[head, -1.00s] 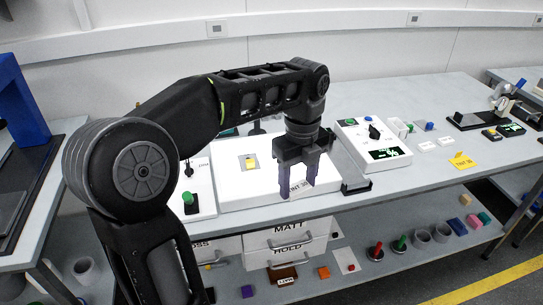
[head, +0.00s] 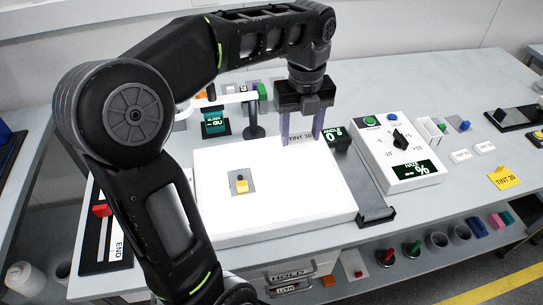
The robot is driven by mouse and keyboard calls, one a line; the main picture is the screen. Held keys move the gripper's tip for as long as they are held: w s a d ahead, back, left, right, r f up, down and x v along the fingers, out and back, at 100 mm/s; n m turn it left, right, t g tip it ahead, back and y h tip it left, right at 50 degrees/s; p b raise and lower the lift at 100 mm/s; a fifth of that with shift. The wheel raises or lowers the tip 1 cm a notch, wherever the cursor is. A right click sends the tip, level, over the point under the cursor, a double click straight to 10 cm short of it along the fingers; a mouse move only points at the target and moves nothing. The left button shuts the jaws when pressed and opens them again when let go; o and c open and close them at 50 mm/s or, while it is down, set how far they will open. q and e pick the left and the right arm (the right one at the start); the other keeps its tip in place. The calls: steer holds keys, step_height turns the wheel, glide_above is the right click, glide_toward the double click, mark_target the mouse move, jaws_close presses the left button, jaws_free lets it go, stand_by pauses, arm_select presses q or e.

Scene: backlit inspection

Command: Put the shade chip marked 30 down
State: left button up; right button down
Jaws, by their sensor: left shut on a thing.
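My left gripper (head: 301,135) is shut on a grey shade chip (head: 300,139) labelled TINT 30. The chip is upright between the purple fingers, near the back right part of the bright white light box (head: 290,220). I cannot tell whether its lower edge touches the box. A grey plate (head: 236,176) with a yellow block (head: 242,187) is on the left part of the box. My right gripper is not in view.
A meter box (head: 398,158) with a dial stands right of the light box, past a dark grey bracket (head: 377,214). A yellow TINT card (head: 504,178) lies farther right. Behind stand a post (head: 254,120) and an angle display (head: 334,138). The light box's middle and right are clear.

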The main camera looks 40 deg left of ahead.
arm_select(q)
steer(key=shift+s+r, duration=0.1)
steer(key=shift+r, duration=0.05)
glide_above(297, 172)
steer(key=shift+f, duration=3.15)
steer(key=shift+f, duration=1.9)
steer(key=shift+f, duration=0.1)
steer(key=shift+f, duration=0.15)
steer(key=o, duration=1.3)
